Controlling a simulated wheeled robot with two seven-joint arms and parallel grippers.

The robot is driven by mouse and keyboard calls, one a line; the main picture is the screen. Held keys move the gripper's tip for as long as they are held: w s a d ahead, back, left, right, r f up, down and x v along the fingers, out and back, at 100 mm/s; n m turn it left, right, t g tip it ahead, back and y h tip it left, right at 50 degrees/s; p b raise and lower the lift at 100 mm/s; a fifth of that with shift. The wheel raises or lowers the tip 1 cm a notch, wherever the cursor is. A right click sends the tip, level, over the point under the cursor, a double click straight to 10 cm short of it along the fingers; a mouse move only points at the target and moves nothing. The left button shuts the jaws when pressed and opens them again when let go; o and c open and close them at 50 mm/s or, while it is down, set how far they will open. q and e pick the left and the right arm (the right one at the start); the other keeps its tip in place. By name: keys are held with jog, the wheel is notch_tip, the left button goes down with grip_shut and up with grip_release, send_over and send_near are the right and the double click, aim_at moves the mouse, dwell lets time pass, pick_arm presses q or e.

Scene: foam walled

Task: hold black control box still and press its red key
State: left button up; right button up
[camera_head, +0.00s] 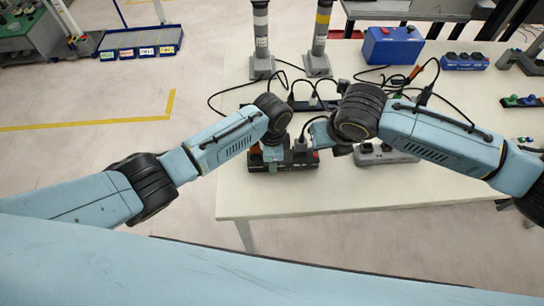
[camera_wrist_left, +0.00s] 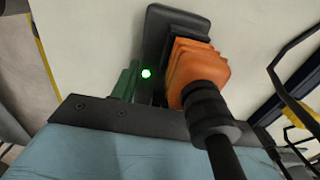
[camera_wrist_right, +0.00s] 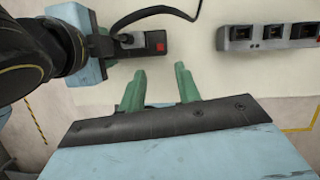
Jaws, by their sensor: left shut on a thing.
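The black control box (camera_head: 285,166) lies on the pale table near its front edge. Its red key (camera_wrist_right: 160,47) shows at the box's right end in the right wrist view. My left gripper (camera_head: 271,153) is shut on the left part of the black control box. In the left wrist view an orange plug with a black cable stands on the box beside the green fingers (camera_wrist_left: 136,82), and a green light shows.
A grey socket strip (camera_head: 384,155) lies to the right of the box. Black cables run behind the box to another strip (camera_head: 312,104). A blue box (camera_head: 393,46) and two striped posts (camera_head: 318,45) stand farther back. The table front right is clear.

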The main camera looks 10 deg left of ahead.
grip_shut()
dwell(1.5)
